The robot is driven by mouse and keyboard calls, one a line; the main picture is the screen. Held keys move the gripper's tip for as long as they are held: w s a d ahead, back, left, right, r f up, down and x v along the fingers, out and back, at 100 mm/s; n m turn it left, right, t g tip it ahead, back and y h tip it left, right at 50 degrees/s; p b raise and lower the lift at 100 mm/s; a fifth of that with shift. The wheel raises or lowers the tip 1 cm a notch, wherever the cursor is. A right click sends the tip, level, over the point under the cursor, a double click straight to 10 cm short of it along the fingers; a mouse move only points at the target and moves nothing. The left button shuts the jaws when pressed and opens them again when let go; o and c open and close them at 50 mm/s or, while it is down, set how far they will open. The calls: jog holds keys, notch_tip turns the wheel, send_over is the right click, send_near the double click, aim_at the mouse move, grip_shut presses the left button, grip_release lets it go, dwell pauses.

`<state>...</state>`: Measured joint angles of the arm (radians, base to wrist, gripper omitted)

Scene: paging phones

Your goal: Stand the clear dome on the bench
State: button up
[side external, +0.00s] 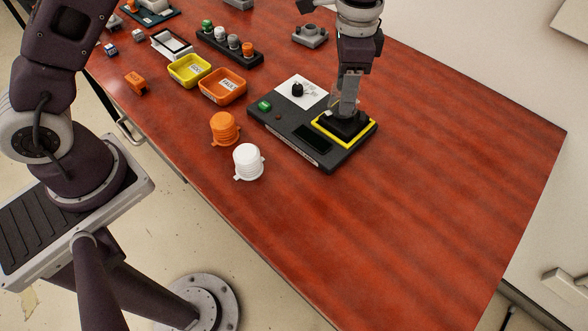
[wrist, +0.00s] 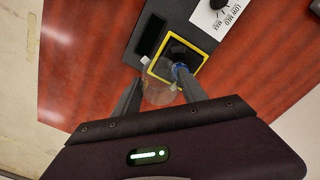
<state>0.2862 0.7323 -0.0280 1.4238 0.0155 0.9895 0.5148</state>
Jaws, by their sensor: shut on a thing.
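The clear dome (wrist: 160,92) is see-through and shows faintly between my fingers in the wrist view. In the side view, only a faint clear edge (side external: 336,97) shows beside the fingers. My gripper (side external: 347,108) points down over the yellow-framed black pad (side external: 319,125) of a dark console and is shut on the dome. It also shows in the wrist view (wrist: 160,78). I cannot tell whether the dome touches the pad. The red-brown bench (side external: 430,180) carries the console.
An orange ribbed dome (side external: 225,128) and a white one (side external: 248,161) stand left of the console (side external: 297,145). Yellow (side external: 189,70) and orange (side external: 223,86) trays and a black rack (side external: 230,48) with several coloured pieces lie further back. The bench's right part is clear.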

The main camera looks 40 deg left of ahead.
jog(key=s+d+m, duration=0.2)
jog(key=s+m, duration=0.3)
jog(key=s, duration=1.2)
jog(key=shift+m, duration=0.3)
jog(key=f, duration=0.3)
jog(key=s+f, duration=0.1)
jog(key=f, duration=0.5)
jog(key=shift+s+a+f, duration=0.2)
jog(key=shift+f, duration=0.5)
jog(key=o, duration=1)
jog(key=shift+f, duration=0.15)
jog(key=shift+o, duration=0.2)
